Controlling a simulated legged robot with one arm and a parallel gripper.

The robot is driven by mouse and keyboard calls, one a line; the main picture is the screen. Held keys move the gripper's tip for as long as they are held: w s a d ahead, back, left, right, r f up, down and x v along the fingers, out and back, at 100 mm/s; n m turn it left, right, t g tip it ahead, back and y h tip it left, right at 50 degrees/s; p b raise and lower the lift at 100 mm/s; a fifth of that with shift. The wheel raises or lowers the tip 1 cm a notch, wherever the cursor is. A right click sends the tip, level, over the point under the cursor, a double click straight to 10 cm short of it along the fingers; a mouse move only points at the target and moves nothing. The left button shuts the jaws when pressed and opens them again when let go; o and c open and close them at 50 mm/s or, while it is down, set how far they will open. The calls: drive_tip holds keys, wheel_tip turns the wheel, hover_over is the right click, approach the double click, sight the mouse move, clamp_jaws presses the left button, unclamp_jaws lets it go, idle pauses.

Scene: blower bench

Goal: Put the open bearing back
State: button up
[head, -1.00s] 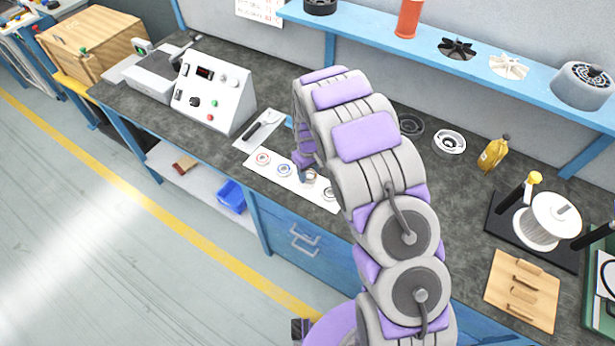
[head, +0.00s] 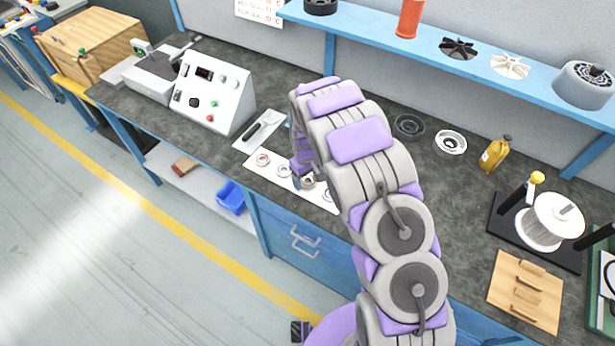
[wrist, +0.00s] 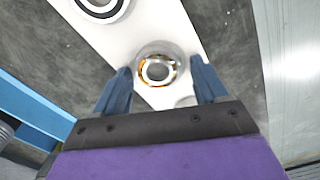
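The open bearing (wrist: 157,70), a metal ring with amber-coloured parts showing inside, is over a white strip (wrist: 110,45) in the wrist view. It appears to rest there on a pale round spot. My gripper (wrist: 162,78) is open, with one blue-grey finger on each side of the bearing's near edge and a visible gap at both sides. In the head view the bearing (head: 308,182) shows beside my gripper (head: 303,180), whose fingers are mostly hidden by the arm.
A white control box (head: 213,92) stands to the left. A spool (head: 552,222) and a yellow bottle (head: 495,154) stand on the right.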

drive_tip(key=shift+a, duration=0.2)
drive_tip(key=shift+d+r, duration=0.1)
drive_tip(key=shift+r, duration=0.2)
wheel_tip(320, 180, up, 11)
drive_tip(key=p, duration=0.2)
drive_tip(key=s+d+r+m, duration=0.2)
drive_tip(key=s+d+r, duration=0.4)
drive_tip(key=r, duration=0.4)
drive_tip(key=s+d+r+m, duration=0.1)
drive_tip(key=s+d+r, duration=0.1)
drive_tip(key=s, duration=0.9)
drive_tip(key=s+d+r+m+g, duration=0.1)
drive_tip(key=s+r, duration=0.4)
drive_tip(key=s, duration=0.7)
drive_tip(key=s+d+r+m, duration=0.2)
drive_tip(key=s+d+r, duration=0.1)
drive_tip(key=s, duration=0.9)
drive_tip(key=shift+s+r+m+g, duration=0.1)
drive_tip(key=shift+r+m+g, duration=0.3)
drive_tip(key=shift+r, duration=0.1)
